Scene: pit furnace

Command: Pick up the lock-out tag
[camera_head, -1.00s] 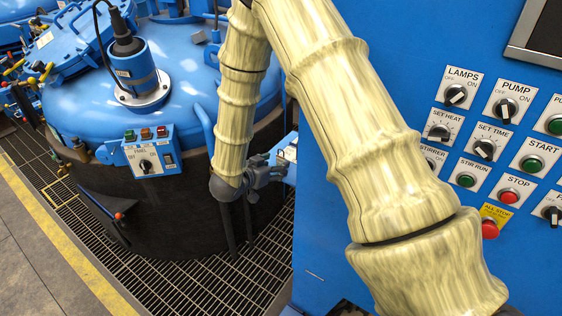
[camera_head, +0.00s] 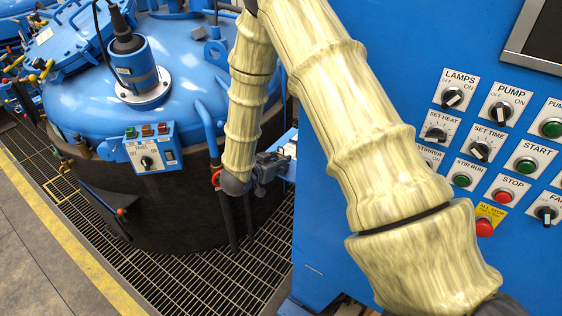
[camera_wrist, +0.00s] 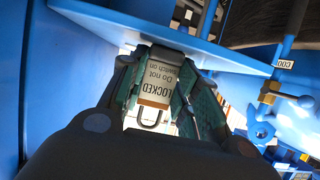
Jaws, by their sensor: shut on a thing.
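The lock-out tag (camera_wrist: 159,80) shows in the wrist view as a pale card reading "LOCKED Do not switch on", upside down in the picture. It has a brown band and a dark metal loop at its lower end. My gripper (camera_wrist: 166,62) is shut on it, with a green-lined finger on each side. In the head view my gripper (camera_head: 270,168) is small and dark, between the furnace and the blue cabinet; the tag cannot be made out there.
A blue shelf-like plate (camera_wrist: 215,55) is close above the tag in the wrist view; contact cannot be told. The round furnace (camera_head: 190,95) with its small switch box (camera_head: 152,148) stands left. The blue control cabinet (camera_head: 400,90) stands right. Floor grating (camera_head: 190,270) lies below.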

